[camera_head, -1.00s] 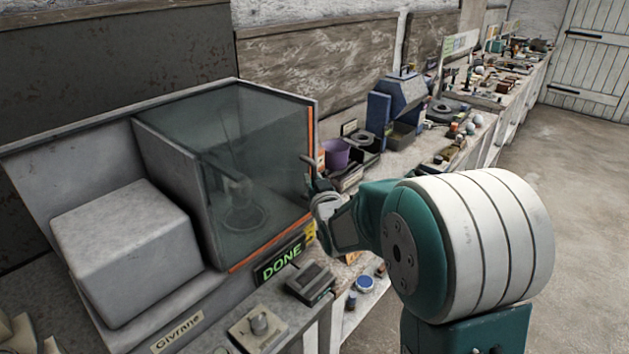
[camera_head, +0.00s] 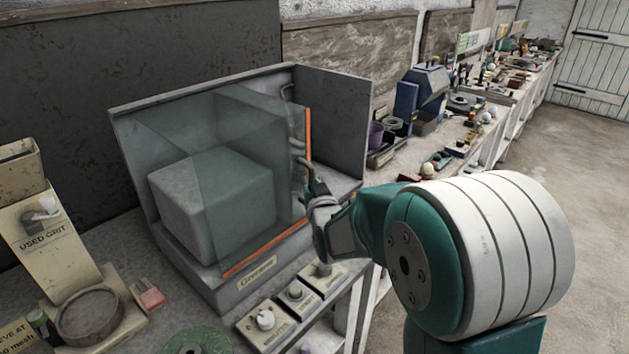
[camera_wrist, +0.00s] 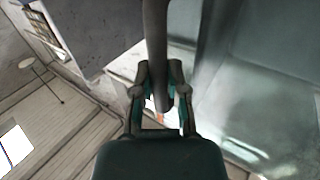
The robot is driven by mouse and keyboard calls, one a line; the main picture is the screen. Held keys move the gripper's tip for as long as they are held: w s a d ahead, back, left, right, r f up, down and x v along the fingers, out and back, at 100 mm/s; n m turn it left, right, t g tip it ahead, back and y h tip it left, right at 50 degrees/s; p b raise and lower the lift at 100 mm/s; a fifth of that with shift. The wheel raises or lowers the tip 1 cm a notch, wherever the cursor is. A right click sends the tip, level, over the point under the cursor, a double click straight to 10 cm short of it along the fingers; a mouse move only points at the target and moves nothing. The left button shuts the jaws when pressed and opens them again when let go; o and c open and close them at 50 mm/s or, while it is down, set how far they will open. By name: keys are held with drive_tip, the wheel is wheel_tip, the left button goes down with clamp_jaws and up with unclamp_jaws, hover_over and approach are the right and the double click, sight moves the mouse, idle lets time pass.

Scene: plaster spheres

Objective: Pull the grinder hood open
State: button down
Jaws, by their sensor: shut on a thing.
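The grinder hood (camera_head: 262,125) is a clear greenish glass box with orange edging. In the head view it stands at the left of the grinder, over the big grey block (camera_head: 215,205). The grinder's right bay, beside the grey side wall (camera_head: 345,120), is uncovered. My gripper (camera_head: 312,190) is at the hood's right edge, by its grey handle (camera_head: 297,150). In the wrist view my gripper (camera_wrist: 160,82) is shut around the upright grey handle bar (camera_wrist: 156,45), with hazy glass to the right. My wrist hides part of the bay's front.
A control panel with knobs (camera_head: 295,292) lies in front of the grinder. A used-grit bin (camera_head: 55,240) and a round sieve (camera_head: 90,315) stand at the left. A blue machine (camera_head: 425,90) and small items fill the bench beyond. The floor at right is clear.

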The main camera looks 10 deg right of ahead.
drive_tip(key=shift+s+a+r, duration=0.1)
drive_tip(key=shift+s+a, duration=0.25)
drive_tip(key=shift+a, duration=0.3)
drive_tip(key=c, duration=0.6)
unclamp_jaws()
drive_tip(key=shift+c, duration=0.2)
drive_tip(key=s, duration=1.2)
drive_tip(key=shift+d, duration=0.2)
drive_tip(key=s+d+g, duration=0.3)
drive_tip(key=s+g, duration=0.9)
drive_tip(key=s, duration=1)
drive_tip(key=shift+m+h, duration=0.3)
